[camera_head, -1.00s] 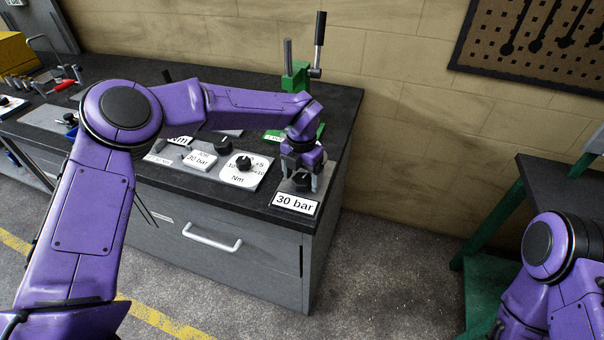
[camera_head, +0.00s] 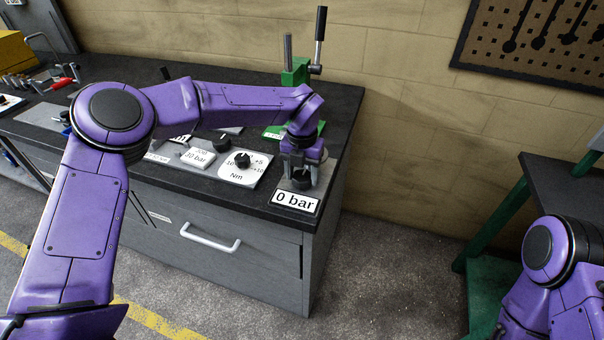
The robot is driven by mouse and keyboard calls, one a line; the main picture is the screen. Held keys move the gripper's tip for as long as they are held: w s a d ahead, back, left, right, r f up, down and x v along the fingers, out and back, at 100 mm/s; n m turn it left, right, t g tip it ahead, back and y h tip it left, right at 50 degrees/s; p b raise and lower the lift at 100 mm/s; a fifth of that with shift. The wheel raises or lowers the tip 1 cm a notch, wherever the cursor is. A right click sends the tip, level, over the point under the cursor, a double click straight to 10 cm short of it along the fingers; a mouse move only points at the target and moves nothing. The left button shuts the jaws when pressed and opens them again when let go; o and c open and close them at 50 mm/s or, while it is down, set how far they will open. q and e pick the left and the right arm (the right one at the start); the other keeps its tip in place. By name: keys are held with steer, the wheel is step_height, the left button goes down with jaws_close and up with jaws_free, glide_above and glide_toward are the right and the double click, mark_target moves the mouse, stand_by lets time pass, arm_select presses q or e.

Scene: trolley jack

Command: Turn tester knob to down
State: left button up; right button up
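The tester's dark knob (camera_head: 301,173) is at the right front corner of the grey workbench. A white display (camera_head: 296,202) in front of it reads "0 bar". My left gripper (camera_head: 301,177) points down over the knob, with a finger on each side of it. The knob is partly hidden by the gripper, so its pointer direction is not clear. I cannot tell whether the fingers press on it. My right gripper is out of view; only part of my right arm shows at the lower right.
Left of the tester is a white dial plate marked Nm with a black knob (camera_head: 242,160), and a small "30 bar" block (camera_head: 197,157). A green press (camera_head: 295,72) with an upright lever stands behind. A dark table (camera_head: 560,185) with green legs is at right.

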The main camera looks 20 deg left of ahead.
mark_target(302, 176)
arm_select(q)
steer(key=o, duration=0.3)
step_height(302, 176, up, 10)
steer(key=b, duration=0.2)
steer(key=shift+r, duration=0.25)
